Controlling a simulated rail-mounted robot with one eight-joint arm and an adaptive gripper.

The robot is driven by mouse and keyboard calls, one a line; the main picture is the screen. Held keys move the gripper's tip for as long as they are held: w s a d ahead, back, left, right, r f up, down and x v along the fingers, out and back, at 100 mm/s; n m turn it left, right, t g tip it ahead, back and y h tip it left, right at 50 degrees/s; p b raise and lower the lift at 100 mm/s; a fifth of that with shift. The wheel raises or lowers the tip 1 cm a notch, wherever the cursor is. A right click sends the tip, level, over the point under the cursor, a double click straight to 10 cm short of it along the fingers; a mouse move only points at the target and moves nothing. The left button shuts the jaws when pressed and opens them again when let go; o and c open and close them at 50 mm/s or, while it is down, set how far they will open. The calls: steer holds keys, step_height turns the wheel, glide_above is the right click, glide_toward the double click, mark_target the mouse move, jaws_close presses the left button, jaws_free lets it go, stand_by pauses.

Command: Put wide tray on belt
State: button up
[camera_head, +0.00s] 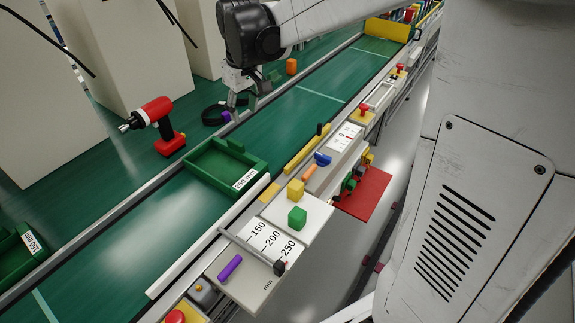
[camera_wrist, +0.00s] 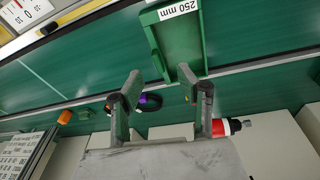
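The wide green tray (camera_head: 259,165), labelled 250 mm, lies flat on the green belt (camera_head: 150,243), between the side rails. In the wrist view the same tray (camera_wrist: 198,22) shows beyond the fingertips, across the metal rail. My gripper (camera_head: 240,104) is above the far side of the belt, up and slightly right of the tray in the head view. In the wrist view my gripper (camera_wrist: 160,74) has its two fingers wide apart with nothing held between them. The tray appears apart from the fingers.
A red drill (camera_head: 163,128) stands on the green surface beyond the rail. A black ring-like item with a purple part (camera_head: 226,116) lies near my gripper. A 150 mm tray (camera_head: 14,252) is at far left.

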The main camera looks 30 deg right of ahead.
steer(key=s+r+m+t, duration=0.1)
steer(key=s+m+t, duration=0.3)
steer(key=s, duration=2.1)
steer(key=shift+s+r+t, duration=0.15)
steer(key=shift+r+t, duration=0.2)
steer(key=shift+t, duration=0.15)
